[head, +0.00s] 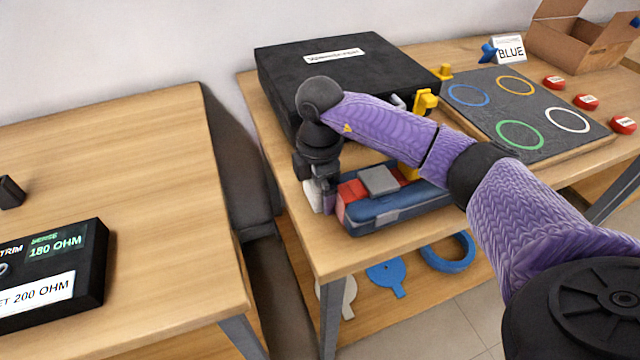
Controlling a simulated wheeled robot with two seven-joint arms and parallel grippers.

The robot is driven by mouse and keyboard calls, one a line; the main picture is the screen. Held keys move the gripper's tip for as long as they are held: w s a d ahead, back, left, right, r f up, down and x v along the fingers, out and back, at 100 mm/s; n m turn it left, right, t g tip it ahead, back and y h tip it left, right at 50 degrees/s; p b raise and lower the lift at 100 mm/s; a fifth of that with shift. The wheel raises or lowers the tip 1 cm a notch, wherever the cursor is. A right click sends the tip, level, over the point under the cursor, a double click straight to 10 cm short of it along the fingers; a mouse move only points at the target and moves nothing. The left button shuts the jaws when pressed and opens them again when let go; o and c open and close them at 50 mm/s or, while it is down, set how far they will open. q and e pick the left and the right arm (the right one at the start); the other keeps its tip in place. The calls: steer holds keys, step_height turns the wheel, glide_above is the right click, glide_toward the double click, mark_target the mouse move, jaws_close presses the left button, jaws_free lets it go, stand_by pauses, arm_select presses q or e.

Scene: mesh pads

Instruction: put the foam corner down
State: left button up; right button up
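My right arm comes in from the right, and its gripper (319,190) points down at the left end of the middle table. A pale block (313,197), which looks like the foam corner, shows right at the fingertips, low at the table's left edge. It is beside the blue tray (400,213). My wrist and fingers hide part of it, so I cannot tell whether the fingers grip it or only stand around it. My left gripper is not in view.
The blue tray holds red and grey blocks. A large black case (345,70) stands behind the gripper. A dark pad (530,105) with coloured rings lies right, with red discs (587,102) beside it. A gap separates the left table (130,170), which bears a black meter box (55,270).

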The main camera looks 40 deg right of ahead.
step_height(320, 180, up, 12)
steer(key=p, duration=0.4)
steer(key=shift+f+p, duration=0.2)
steer(key=shift+p, duration=0.2)
steer(key=shift+r, duration=0.4)
